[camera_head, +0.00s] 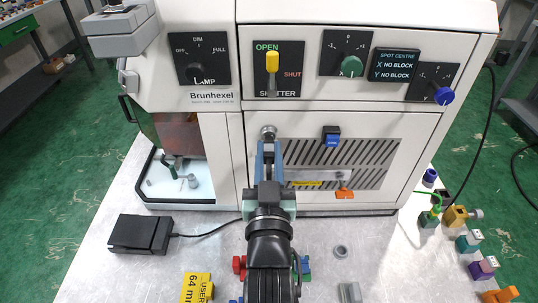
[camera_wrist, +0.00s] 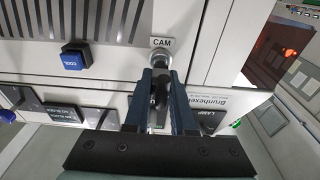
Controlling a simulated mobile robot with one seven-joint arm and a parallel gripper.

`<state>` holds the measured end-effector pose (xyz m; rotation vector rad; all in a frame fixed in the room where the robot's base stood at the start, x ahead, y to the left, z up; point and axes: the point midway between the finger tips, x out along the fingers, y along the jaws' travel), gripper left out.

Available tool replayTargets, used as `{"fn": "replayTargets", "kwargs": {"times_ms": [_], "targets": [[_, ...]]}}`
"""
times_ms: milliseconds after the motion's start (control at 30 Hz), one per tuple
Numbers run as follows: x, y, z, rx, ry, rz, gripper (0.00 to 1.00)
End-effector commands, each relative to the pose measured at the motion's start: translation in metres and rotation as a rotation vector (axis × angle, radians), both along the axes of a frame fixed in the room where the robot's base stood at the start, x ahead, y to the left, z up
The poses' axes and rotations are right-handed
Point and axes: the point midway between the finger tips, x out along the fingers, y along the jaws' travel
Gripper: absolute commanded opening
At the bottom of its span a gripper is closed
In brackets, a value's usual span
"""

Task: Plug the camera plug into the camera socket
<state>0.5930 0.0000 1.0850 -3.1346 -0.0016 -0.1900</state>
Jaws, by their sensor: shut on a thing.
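The camera socket (camera_head: 268,131) is a small grey metal round fitting on the front of the machine, left of the slotted panel. In the wrist view it shows as a metal ring (camera_wrist: 161,56) beside the label "CAM". My gripper (camera_head: 268,152) reaches up to it from the front. In the wrist view its two blue fingers (camera_wrist: 161,82) are shut on a dark plug (camera_wrist: 161,92). The plug lies in line with the socket and close to it. The fingers hide much of the plug, and I cannot tell whether it touches or enters the socket.
A black pedal (camera_head: 140,233) with a cable lies at left on the bench. Several coloured connectors stand at the right edge.

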Motion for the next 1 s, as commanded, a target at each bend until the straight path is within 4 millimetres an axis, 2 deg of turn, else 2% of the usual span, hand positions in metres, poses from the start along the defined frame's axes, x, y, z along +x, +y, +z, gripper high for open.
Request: {"fn": "replayTargets", "kwargs": {"times_ms": [867,900,1000], "targets": [[0.016,0.000,0.000,0.000,0.000,0.000,0.00],[0.016,0.000,0.000,0.000,0.000,0.000,0.30],[0.016,0.000,0.000,0.000,0.000,0.000,0.48]]}}
